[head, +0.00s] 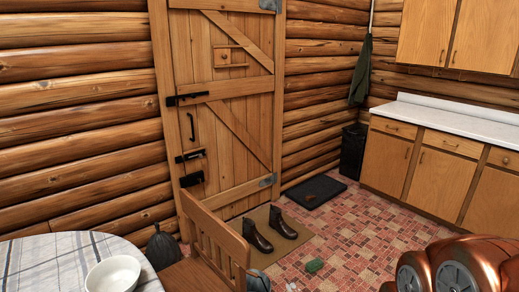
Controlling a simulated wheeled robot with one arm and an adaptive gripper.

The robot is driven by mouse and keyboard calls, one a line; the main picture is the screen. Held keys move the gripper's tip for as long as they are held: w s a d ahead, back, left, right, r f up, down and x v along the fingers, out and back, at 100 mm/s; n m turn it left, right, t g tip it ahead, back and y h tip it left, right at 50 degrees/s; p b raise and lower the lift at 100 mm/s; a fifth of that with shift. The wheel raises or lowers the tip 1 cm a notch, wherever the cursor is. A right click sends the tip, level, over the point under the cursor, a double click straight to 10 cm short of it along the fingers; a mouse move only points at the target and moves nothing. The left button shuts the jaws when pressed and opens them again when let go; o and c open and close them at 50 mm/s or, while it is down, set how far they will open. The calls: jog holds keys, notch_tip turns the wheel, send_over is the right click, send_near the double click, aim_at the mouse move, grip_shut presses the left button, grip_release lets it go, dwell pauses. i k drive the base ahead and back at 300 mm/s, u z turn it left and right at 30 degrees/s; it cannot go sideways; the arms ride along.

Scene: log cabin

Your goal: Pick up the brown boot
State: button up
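A pair of dark brown boots stands upright on a tan doormat (285,251) in front of the wooden door, in the head view. The left boot (258,238) and the right boot (284,226) stand side by side, slightly apart. Both look alike, and their toes point toward the lower right. The chair back stands just left of the left boot. My gripper is not in view, so its state does not show.
A wooden chair (208,240) and a round table (40,262) with a white bowl (113,274) fill the lower left. A green item (315,266) lies on the tiled floor. A black mat (318,188), a black bin (352,152) and cabinets (440,180) are right. The floor right of the boots is mostly clear.

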aim_at(250, 232)
jog(key=u, duration=0.2)
jog(key=i, duration=1.05)
jog(key=z, duration=1.2)
jog(key=i, duration=4.95)
jog(key=u, duration=2.45)
